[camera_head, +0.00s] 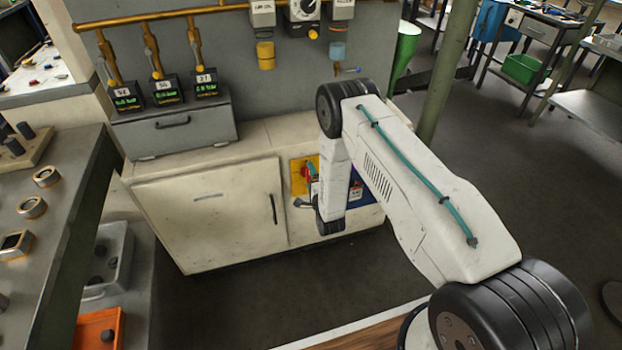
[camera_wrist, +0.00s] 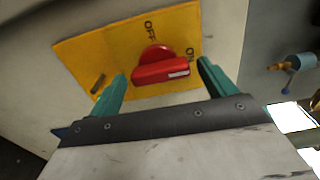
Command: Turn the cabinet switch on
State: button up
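The cabinet switch is a red rotary handle (camera_wrist: 165,72) on a yellow plate (camera_wrist: 90,50) marked OFF and ON. In the wrist view its bar lies roughly across the picture, with its white-marked end at the right, close to the ON label. My gripper (camera_wrist: 163,74) is open, with one teal finger on each side of the bar and visible gaps at both ends. I cannot tell its exact depth to the handle. In the head view the red switch (camera_head: 308,171) shows on the yellow plate (camera_head: 296,178), partly hidden by my wrist.
The white cabinet (camera_head: 215,220) has a closed door with a dark handle. A blue panel sits right of the switch, mostly behind my arm. A grey workbench (camera_head: 60,215) stands at the left. A brass valve (camera_wrist: 303,61) projects at the right in the wrist view. The floor in front is clear.

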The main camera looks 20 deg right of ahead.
jog(key=s, duration=0.7)
jog(key=shift+s, duration=0.4)
dwell(0.3)
